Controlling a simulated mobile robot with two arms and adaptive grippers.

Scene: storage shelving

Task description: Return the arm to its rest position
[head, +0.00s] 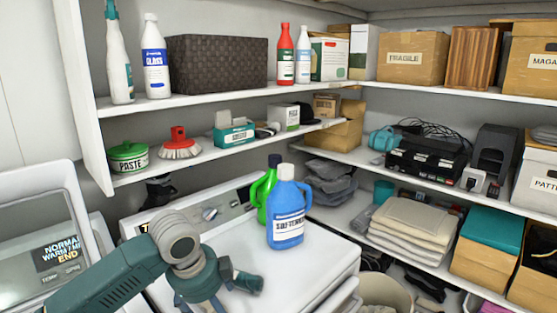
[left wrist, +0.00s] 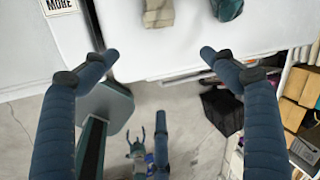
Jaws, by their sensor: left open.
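My left arm reaches in from the lower left in the head view, and its gripper (head: 212,300) is low in front of the white washer top (head: 320,255), partly cut off by the bottom edge. In the left wrist view the two fingers of this gripper (left wrist: 157,62) are spread wide with nothing between them. The fingers are in front of a white surface (left wrist: 180,50), with floor showing below it.
A blue bottle (head: 287,212) and a green bottle (head: 265,190) stand on the washer, right of my gripper. A white shelf (head: 200,100) with bottles and a woven basket (head: 217,63) is above. Folded cloths (head: 415,225) and boxes fill the right shelves.

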